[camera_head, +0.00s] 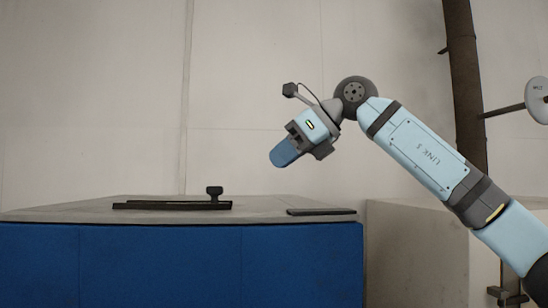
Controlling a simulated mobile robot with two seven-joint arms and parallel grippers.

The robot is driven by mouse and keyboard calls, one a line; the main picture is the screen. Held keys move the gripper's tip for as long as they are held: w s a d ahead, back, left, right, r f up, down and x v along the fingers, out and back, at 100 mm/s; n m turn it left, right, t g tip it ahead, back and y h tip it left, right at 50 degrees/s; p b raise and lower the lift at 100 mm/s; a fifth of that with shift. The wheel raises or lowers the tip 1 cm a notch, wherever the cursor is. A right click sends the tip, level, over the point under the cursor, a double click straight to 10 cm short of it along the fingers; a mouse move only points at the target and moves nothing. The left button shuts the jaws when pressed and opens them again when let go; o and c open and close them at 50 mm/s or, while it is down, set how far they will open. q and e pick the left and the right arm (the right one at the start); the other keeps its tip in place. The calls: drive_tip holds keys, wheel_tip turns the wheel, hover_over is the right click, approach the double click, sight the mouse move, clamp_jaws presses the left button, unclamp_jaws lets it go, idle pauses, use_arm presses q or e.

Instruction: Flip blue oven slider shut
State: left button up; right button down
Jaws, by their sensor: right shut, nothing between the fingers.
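The blue oven (180,266) stands at the lower left, with a blue front and a grey top. On its top lies a dark slider rail (160,206), with a small black knob (214,192) standing near the rail's right end. My right gripper (278,158) comes in from the right and hangs in the air above the oven's right part. It is up and to the right of the knob, clear of it, with its blue fingers pointing down and left. The fingers are shut and empty. My left gripper is not in view.
A flat dark strip (321,211) lies on the right part of the oven top. A pale block (415,250) stands to the right of the oven. A brown post (465,80) with a white disc (538,100) rises at the far right. The air above the oven's left is clear.

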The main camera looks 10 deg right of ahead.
sight(222, 191)
drive_tip(key=p+x, duration=0.1)
drive_tip(key=x, duration=0.5)
drive_tip(key=r+p+x, duration=0.1)
drive_tip(key=x, duration=0.2)
drive_tip(key=shift+w+a+f+p, duration=0.1)
drive_tip(key=shift+w+a+p, duration=0.25)
drive_tip(key=shift+a, duration=0.3)
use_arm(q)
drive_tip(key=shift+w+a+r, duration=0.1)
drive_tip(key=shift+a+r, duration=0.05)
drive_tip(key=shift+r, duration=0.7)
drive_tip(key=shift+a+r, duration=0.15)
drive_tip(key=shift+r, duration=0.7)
use_arm(e)
drive_tip(key=shift+w+a+f, duration=0.25)
drive_tip(key=shift+a, duration=0.4)
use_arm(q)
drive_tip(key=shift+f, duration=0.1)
use_arm(e)
drive_tip(key=a+p, duration=0.1)
drive_tip(key=a, duration=0.7)
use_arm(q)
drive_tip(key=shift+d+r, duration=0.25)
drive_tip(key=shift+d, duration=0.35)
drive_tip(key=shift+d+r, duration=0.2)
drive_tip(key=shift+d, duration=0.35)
use_arm(e)
drive_tip(key=shift+d, duration=0.1)
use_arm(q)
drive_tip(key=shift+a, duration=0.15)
